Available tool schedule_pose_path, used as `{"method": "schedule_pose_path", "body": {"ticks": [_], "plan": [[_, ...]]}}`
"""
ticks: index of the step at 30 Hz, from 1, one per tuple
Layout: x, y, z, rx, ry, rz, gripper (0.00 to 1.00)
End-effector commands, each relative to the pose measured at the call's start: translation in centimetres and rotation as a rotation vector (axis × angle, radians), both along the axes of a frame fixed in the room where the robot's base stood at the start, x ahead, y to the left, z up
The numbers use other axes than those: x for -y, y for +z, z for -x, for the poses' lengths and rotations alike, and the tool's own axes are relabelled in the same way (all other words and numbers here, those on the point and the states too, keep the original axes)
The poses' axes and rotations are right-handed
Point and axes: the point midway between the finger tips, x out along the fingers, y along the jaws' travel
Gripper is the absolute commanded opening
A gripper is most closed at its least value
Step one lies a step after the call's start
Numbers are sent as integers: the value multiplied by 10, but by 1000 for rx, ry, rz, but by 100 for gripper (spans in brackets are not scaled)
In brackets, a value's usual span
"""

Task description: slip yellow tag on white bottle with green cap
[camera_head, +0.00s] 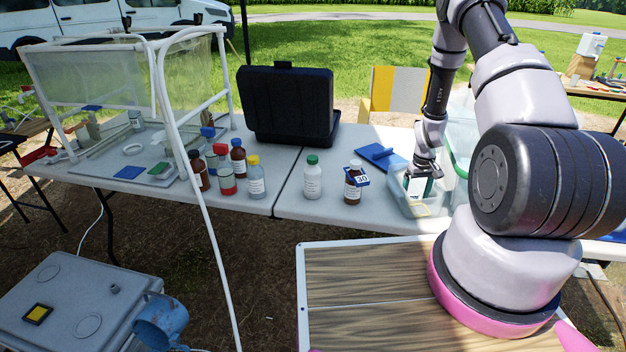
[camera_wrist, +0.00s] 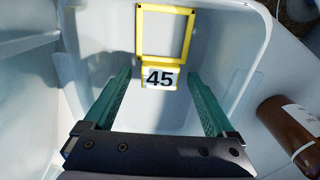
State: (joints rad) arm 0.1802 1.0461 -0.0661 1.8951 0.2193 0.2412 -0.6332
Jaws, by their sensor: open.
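The yellow tag (camera_wrist: 188,35) is a square open frame with a tab marked 45. It lies inside a pale translucent bin (camera_wrist: 245,60) in the wrist view. My gripper (camera_head: 417,188) points down into this bin (camera_head: 432,210) on the table. In the wrist view its teal fingers (camera_wrist: 158,76) are apart and empty, one on each side of the 45 tab. I cannot tell whether they touch it. The white bottle with green cap (camera_head: 312,178) stands upright on the table, left of the bin. The tag is not clearly visible in the head view.
A brown bottle (camera_head: 352,188) with a blue tag marked 30 stands between the white bottle and the bin. A blue clipboard-like item (camera_head: 378,155) lies behind it. Several bottles, including a yellow-capped one (camera_head: 256,180), stand left. A black case (camera_head: 288,105) stands open behind.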

Motion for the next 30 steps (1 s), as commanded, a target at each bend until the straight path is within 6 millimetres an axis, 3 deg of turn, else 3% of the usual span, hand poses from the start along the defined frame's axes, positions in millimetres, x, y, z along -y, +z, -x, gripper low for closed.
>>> {"method": "schedule_pose_path", "body": {"ticks": [4,9,16,30], "plan": [[0,0,0,0,0,0,90],[0,0,0,0,0,0,25],[0,4,0,0,0,0,25],[0,42,0,0,-1,0,25]]}}
